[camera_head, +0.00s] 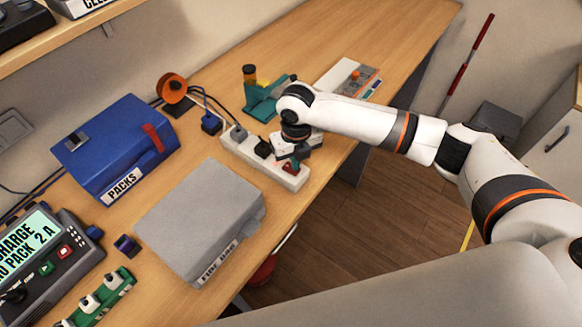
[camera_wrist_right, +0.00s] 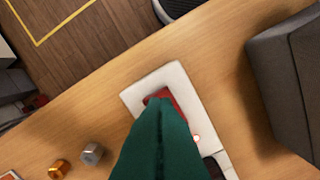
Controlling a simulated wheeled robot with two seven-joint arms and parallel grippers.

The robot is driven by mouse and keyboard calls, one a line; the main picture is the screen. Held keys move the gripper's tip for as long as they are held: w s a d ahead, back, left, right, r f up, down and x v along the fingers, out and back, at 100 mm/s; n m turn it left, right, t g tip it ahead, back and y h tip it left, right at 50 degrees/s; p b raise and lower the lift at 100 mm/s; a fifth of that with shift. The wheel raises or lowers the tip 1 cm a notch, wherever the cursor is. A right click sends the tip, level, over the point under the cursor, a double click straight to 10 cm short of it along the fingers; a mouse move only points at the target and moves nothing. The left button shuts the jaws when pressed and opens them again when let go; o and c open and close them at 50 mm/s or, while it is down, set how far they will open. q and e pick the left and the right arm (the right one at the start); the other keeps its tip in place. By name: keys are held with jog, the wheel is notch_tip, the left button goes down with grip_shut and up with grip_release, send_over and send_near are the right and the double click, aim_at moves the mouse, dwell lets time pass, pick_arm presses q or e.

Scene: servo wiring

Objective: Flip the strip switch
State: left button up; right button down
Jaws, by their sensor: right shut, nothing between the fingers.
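The white power strip (camera_head: 239,147) lies on the wooden workbench, with plugs in its left part. Its red switch (camera_head: 291,168) is near the right end, under my right gripper (camera_head: 292,160). In the right wrist view the strip (camera_wrist_right: 150,82) lies below my shut green fingers (camera_wrist_right: 163,108). These fingers cover most of the red switch (camera_wrist_right: 160,94), so its tilt is hidden. I cannot tell whether the tips touch it. A small light (camera_wrist_right: 196,138) glows on the strip beside the fingers. My left gripper is not in view.
A grey case (camera_head: 195,215) stands in front of the strip, and a blue PACKS box (camera_head: 112,150) is to its left. A teal tool (camera_head: 264,103) stands behind the strip. Two small cylinders (camera_wrist_right: 91,153) (camera_wrist_right: 58,169) lie near it. The bench edge is close to the strip.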

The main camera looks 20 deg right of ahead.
jog(key=shift+f, duration=0.6)
jog(key=shift+r, duration=0.1)
notch_tip(320, 180, up, 7)
jog(key=p, duration=0.6)
jog(key=shift+p, duration=0.3)
dwell(0.4)
